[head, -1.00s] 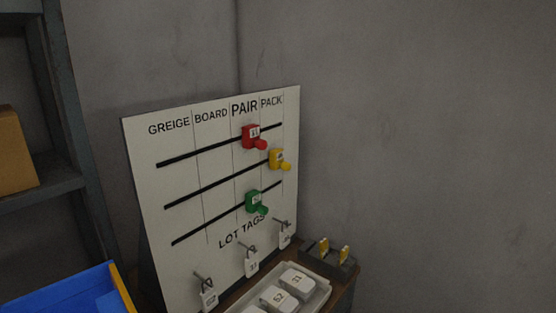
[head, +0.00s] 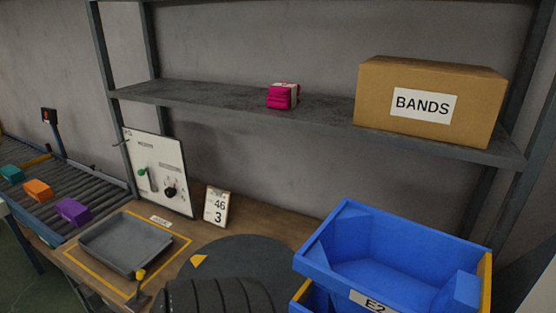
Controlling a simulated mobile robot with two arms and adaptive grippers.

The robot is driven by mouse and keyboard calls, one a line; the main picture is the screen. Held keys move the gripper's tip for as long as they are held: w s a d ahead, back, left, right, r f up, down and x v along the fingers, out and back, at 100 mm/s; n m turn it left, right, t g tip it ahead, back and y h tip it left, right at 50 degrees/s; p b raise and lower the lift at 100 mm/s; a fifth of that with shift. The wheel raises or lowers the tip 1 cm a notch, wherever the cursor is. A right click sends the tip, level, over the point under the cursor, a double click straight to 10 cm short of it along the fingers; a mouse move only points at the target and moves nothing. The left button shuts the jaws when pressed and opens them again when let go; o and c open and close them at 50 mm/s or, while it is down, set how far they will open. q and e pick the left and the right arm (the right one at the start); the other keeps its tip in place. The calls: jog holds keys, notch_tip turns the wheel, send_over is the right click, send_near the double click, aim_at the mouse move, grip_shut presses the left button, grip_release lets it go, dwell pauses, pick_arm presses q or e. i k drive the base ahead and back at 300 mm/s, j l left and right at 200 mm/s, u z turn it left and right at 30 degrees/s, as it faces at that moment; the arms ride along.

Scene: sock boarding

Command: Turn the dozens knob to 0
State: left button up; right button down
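A white panel (head: 155,172) stands upright at the back left of the wooden table. It bears a black knob (head: 171,193) at its lower right and a green-tipped lever or slider (head: 144,173) at its left. The lettering around the knob is too small to read, so I cannot tell its setting or whether it is the dozens knob. A card (head: 217,206) right of the panel shows 46 above 3. Neither of my grippers is in view.
A grey tray (head: 126,245) lies in front of the panel. A conveyor (head: 60,185) with coloured blocks is at left. A blue bin (head: 330,240) marked E2 fills the lower right. A dark round disc (head: 245,258) lies between them. A shelf (head: 225,96) overhangs the table.

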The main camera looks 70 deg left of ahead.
aim_at(169, 192)
jog(key=u, duration=3.1)
jog(key=j+z, duration=0.15)
jog(key=z, duration=0.15)
jog(key=i+j+z, duration=0.15)
jog(key=z, duration=0.15)
jog(key=i+j+z, duration=0.2)
jog(key=j, duration=0.55)
jog(key=j+z, duration=0.15)
jog(key=j, duration=0.6)
jog(key=i+j+z, duration=0.2)
jog(key=j, duration=0.6)
jog(key=k+l, duration=0.05)
jog(key=k, duration=0.05)
